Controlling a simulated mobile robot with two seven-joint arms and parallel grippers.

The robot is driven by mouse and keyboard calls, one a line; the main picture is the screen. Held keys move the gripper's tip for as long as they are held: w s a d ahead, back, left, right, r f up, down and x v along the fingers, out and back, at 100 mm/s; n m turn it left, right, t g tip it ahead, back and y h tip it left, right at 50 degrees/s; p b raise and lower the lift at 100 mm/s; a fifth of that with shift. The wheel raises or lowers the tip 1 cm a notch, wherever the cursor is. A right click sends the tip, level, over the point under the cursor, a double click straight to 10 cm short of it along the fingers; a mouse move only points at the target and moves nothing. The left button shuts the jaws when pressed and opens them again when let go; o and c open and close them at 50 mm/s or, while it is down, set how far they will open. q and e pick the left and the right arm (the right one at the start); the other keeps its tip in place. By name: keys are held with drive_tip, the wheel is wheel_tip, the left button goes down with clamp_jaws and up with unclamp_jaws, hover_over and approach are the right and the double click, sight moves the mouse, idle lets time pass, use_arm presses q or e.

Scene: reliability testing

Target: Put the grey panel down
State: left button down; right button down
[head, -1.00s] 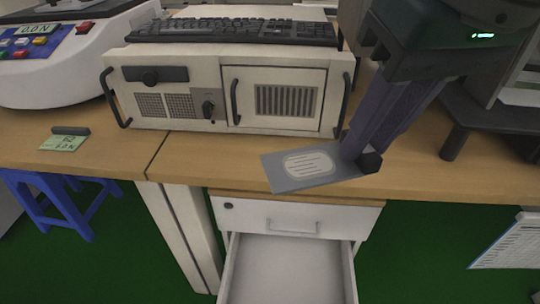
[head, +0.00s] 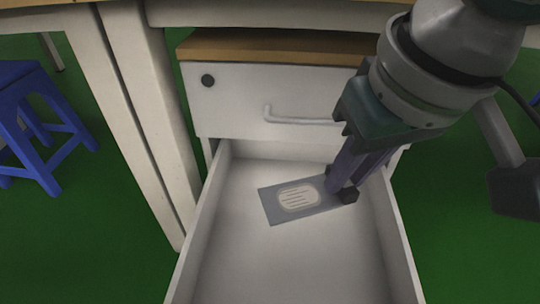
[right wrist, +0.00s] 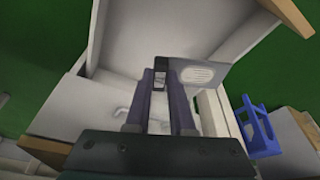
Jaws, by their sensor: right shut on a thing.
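The grey panel (head: 266,206) is a flat plate with a pale rounded label on its face. In the head view it is over the inside of the open white drawer (head: 225,270), towards its back. My right gripper (head: 343,190) is shut on the panel's right end. In the right wrist view, the panel (right wrist: 217,76) extends to the right from between the fingertips (right wrist: 168,68). I cannot tell whether the panel touches the drawer floor. My left gripper is not in view.
The drawer's cabinet front (head: 250,95) with its handle stands behind the panel. The drawer walls rise on both sides, the right one close to my right gripper. A blue stool (head: 30,120) is on the green floor at left. The drawer's front area is empty.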

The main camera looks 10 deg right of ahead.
drive_tip(key=b, duration=1.2)
hover_over(315, 269)
drive_tip(key=s, duration=0.1)
wheel_tip(315, 269, down, 18)
drive_tip(key=shift+d+f, duration=0.1)
drive_tip(key=shift+f, duration=0.05)
wheel_tip(315, 269, down, 4)
drive_tip(key=b, duration=0.3)
drive_tip(key=shift+f+b, duration=0.2)
drive_tip(key=shift+b, duration=0.2)
drive_tip(key=shift+r, duration=0.2)
drive_tip(key=shift+f, duration=0.1)
drive_tip(key=c, duration=0.8)
unclamp_jaws()
drive_tip(key=shift+p+v, duration=4.85)
drive_tip(key=shift+v, duration=1.25)
